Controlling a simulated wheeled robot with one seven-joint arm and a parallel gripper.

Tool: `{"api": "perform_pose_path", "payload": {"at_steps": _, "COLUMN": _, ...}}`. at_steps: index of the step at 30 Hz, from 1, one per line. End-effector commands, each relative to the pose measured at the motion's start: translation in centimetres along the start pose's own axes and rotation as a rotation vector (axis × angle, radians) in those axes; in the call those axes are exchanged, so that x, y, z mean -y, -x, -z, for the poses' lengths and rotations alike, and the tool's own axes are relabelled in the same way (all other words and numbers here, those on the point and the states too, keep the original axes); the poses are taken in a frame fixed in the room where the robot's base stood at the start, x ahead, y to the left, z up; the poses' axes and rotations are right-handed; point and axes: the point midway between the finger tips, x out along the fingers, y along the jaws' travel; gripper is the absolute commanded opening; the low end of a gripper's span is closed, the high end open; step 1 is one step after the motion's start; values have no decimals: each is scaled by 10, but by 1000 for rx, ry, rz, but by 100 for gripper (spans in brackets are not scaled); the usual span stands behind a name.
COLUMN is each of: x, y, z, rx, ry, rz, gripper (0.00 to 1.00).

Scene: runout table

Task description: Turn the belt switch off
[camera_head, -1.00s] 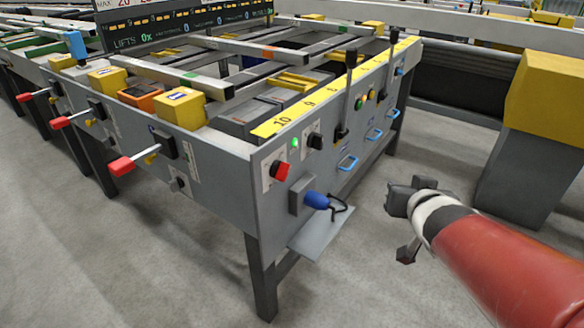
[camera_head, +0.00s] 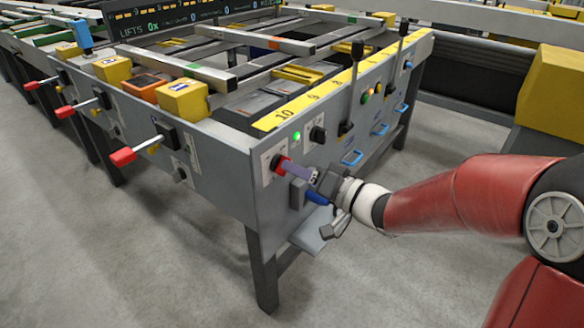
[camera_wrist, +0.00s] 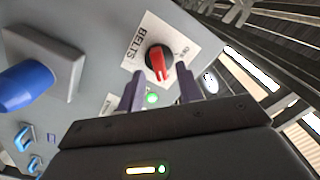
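The belt switch (camera_wrist: 157,64) is a red knob on a dark round base, on a white plate marked BELTS, with ON by one side. In the head view, the red switch (camera_head: 278,164) is on the table's end panel, partly hidden by my fingers. My gripper (camera_head: 291,168) reaches in from the right, with its tips at the switch. In the wrist view, my gripper (camera_wrist: 159,70) is open, one purple finger on each side of the knob. I cannot tell whether either finger touches it.
A green light (camera_head: 297,136) and a black knob (camera_head: 317,134) are close to the switch. A blue plug (camera_wrist: 25,85) on a grey box is below it, partly behind my gripper in the head view. Black levers (camera_head: 352,80) rise farther along. Floor in front is clear.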

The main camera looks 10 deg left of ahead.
Motion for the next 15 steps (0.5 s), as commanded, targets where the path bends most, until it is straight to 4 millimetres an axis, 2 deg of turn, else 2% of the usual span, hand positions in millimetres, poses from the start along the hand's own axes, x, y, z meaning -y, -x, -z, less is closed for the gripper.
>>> {"api": "perform_pose_path", "payload": {"at_steps": 3, "x": 0, "y": -14, "z": 0, "rx": 1, "ry": 0, "rz": 1, "gripper": 35}}
{"api": "perform_pose_path", "payload": {"at_steps": 6, "x": 0, "y": -19, "z": 0, "rx": 0, "ry": 1, "rz": -1, "gripper": 35}}
{"api": "perform_pose_path", "payload": {"at_steps": 14, "x": 0, "y": -20, "z": 0, "rx": 0, "ry": 2, "rz": -2, "gripper": 35}}
{"api": "perform_pose_path", "payload": {"at_steps": 15, "x": 0, "y": -20, "z": 0, "rx": 0, "ry": 2, "rz": -2, "gripper": 32}}
